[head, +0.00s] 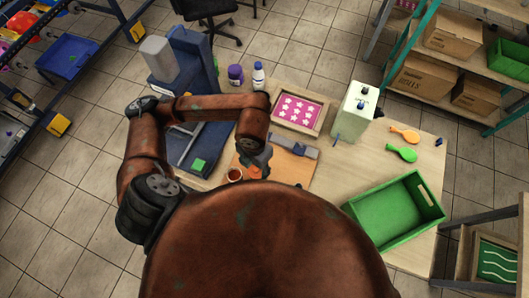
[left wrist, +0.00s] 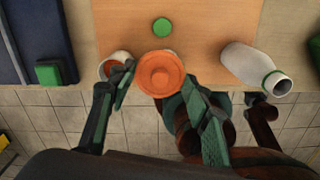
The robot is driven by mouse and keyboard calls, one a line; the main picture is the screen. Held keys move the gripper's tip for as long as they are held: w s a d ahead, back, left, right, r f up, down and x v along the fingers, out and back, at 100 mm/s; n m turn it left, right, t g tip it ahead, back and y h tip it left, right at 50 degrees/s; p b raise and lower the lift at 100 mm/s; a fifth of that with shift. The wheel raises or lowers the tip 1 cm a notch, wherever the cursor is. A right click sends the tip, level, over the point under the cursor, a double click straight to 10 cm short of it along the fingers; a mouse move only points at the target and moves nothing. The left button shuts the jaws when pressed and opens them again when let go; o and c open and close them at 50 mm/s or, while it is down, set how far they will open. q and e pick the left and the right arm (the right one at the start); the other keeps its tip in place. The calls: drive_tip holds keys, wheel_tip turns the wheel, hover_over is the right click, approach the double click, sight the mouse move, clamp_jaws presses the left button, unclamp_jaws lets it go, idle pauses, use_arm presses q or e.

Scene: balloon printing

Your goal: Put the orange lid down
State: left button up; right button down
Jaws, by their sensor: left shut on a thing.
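The orange lid (left wrist: 160,74) is round with a raised knob and sits between the fingers of my left gripper (left wrist: 157,88) in the left wrist view. The gripper is shut on it, above the front part of the wooden table. A small open cup with orange inside (left wrist: 114,67) stands just left of the lid, partly hidden by the left finger; it also shows in the head view (head: 235,175). In the head view my left gripper (head: 256,158) is over the orange-brown board (head: 293,172), and my own body hides much of the area.
A green lid (left wrist: 162,27) lies on the board behind the orange lid. A white bottle with a green ring (left wrist: 250,66) is to the right. A blue machine (head: 207,140) stands left, a green crate (head: 395,212) right. The table's front edge is close.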

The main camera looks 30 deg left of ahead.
use_arm(q)
drive_tip(key=w+f, duration=0.2)
drive_tip(key=w, duration=0.1)
drive_tip(key=w+a+f, duration=0.1)
drive_tip(key=w+f, duration=0.2)
drive_tip(key=w+a+f, duration=0.1)
drive_tip(key=w+f, duration=0.1)
drive_tip(key=w, duration=0.2)
drive_tip(key=shift+w+a+f, duration=0.1)
drive_tip(key=shift+a+f, duration=0.05)
drive_tip(key=shift+f, duration=0.25)
drive_tip(key=shift+w+f, duration=0.2)
drive_tip(key=shift+f, duration=0.05)
drive_tip(key=f, duration=0.3)
drive_tip(key=shift+w+a+f, duration=0.1)
drive_tip(key=shift+w+f, duration=0.1)
drive_tip(key=shift+f, duration=0.05)
drive_tip(key=shift+f+b, duration=0.1)
drive_tip(key=shift+b, duration=0.2)
drive_tip(key=shift+o, duration=1.2)
drive_tip(key=shift+f, duration=0.1)
drive_tip(key=o, duration=0.5)
drive_tip(key=shift+c, duration=0.2)
